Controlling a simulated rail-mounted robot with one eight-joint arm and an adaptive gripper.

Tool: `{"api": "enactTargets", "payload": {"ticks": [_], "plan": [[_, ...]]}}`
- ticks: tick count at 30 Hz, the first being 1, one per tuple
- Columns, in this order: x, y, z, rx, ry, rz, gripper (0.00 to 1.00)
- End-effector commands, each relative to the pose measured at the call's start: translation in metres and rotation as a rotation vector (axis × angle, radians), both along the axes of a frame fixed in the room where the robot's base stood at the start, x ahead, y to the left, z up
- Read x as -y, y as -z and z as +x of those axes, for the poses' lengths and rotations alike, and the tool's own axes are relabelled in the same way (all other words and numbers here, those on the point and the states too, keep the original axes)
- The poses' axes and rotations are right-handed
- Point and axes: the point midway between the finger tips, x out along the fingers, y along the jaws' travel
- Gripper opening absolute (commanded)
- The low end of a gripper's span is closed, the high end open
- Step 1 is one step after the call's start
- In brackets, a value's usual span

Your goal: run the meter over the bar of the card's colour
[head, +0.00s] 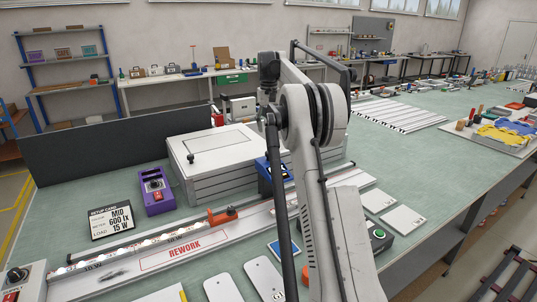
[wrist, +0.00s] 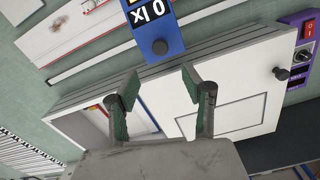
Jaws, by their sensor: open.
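The setup card (head: 110,221) stands at the left and reads MID, 600 lx and 15 W. A bar with a row of bright spots (head: 155,242) lies in front of it, with an orange block (head: 222,215) near its right end. The blue meter (head: 272,170) is partly hidden behind my arm in the head view. In the wrist view the meter (wrist: 157,28) shows an upside-down 0 lx display. My gripper (wrist: 158,90) is open and empty, with the meter just beyond its fingertips. The arm hides the gripper in the head view.
A white lidded box (head: 225,150) stands behind the bar; it also lies below the meter in the wrist view (wrist: 235,85). A purple control unit (head: 155,190) is left of it. A REWORK area (head: 185,249), pale plates (head: 403,220) and a green-button box (head: 377,236) are in front.

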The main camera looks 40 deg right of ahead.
Motion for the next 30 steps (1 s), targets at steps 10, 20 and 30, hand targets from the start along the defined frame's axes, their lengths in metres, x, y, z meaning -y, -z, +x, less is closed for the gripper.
{"api": "enactTargets", "payload": {"ticks": [10,20,30], "plan": [[-0.001,0.062,0.000,0.001,0.000,0.000,0.44],[-0.001,0.112,0.000,0.001,0.000,0.000,0.44],[-0.001,0.125,0.000,0.001,0.000,0.000,0.44]]}}
